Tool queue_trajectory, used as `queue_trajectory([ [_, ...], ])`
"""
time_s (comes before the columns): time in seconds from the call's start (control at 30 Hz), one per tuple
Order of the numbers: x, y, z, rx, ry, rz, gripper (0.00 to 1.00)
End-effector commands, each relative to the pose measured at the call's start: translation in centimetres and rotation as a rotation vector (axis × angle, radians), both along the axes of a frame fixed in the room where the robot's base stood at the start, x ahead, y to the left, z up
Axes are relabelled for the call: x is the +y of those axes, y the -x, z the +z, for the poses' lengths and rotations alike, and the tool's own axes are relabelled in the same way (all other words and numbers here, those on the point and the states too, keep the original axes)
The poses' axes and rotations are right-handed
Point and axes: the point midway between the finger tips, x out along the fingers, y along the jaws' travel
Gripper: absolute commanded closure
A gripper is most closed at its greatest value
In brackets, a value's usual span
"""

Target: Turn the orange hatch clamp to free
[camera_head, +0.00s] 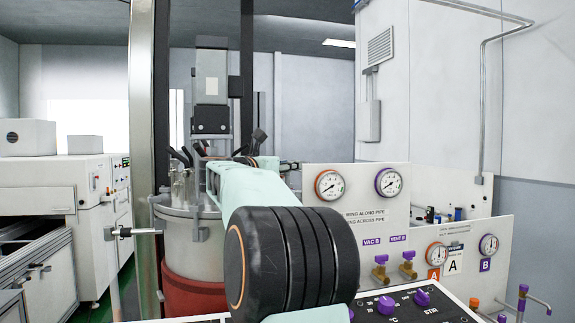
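The mixing vessel (186,246) stands left of centre, with a pale body, a red lower band and several dark-handled clamps (185,157) around its lid. I cannot make out an orange clamp among them; my arm covers the right part of the lid. My mint-green arm reaches from the lower middle to the lid's height. Small dark parts show at its far end, near the lid's right side. I cannot make out my gripper's fingers there, nor whether they touch anything.
A motor unit (211,85) stands over the vessel between upright posts. A rod with a black knob (117,232) sticks out at the vessel's left. At right are a gauge panel (355,190), brass valves (380,268) and a control box with purple knobs (386,305). A white machine (75,180) is at far left.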

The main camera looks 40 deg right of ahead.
Motion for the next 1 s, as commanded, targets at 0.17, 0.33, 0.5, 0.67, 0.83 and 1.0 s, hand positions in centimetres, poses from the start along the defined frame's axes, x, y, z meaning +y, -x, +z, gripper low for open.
queue_trajectory([
  [0.17, -0.05, -0.04, 0.00, 0.000, 0.000, 0.001, 0.75],
  [0.33, -0.05, -0.02, 0.01, 0.000, 0.000, 0.000, 0.86],
  [0.5, -0.04, -0.02, 0.01, 0.000, 0.000, 0.000, 1.00],
  [0.67, -0.03, -0.02, 0.01, 0.000, 0.000, 0.000, 1.00],
  [0.83, -0.01, -0.08, 0.08, 0.000, 0.000, -0.014, 1.00],
  [1.0, 0.06, -0.24, 0.17, 0.000, -0.001, -0.071, 1.00],
])
